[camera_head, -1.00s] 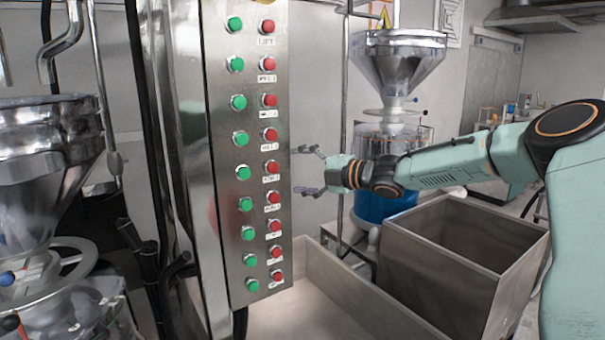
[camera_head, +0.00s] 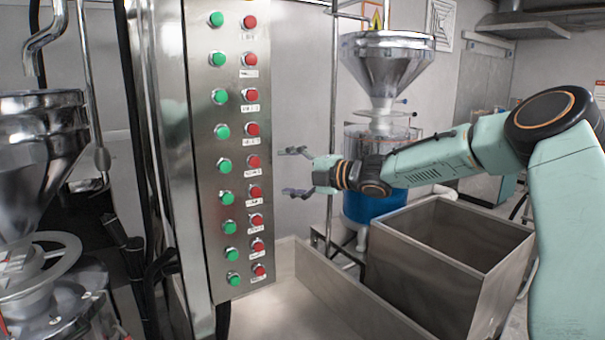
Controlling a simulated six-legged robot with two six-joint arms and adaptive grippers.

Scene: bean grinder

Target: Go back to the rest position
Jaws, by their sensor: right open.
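My right gripper (camera_head: 293,172) reaches in from the right, with its two dark fingers apart and nothing between them. Its fingertips point left toward the metal control panel (camera_head: 205,172), with a gap between them and the panel's right edge. The panel carries a column of green buttons (camera_head: 224,163) and a column of red buttons (camera_head: 254,162) with small labels below the red ones. My left gripper does not show.
A steel grinder hopper (camera_head: 388,65) above a blue container (camera_head: 375,207) stands behind my right arm. An open metal bin (camera_head: 425,285) stands below the arm. Another hopper machine (camera_head: 40,150) is at the left. A low metal tray (camera_head: 290,315) lies before the panel.

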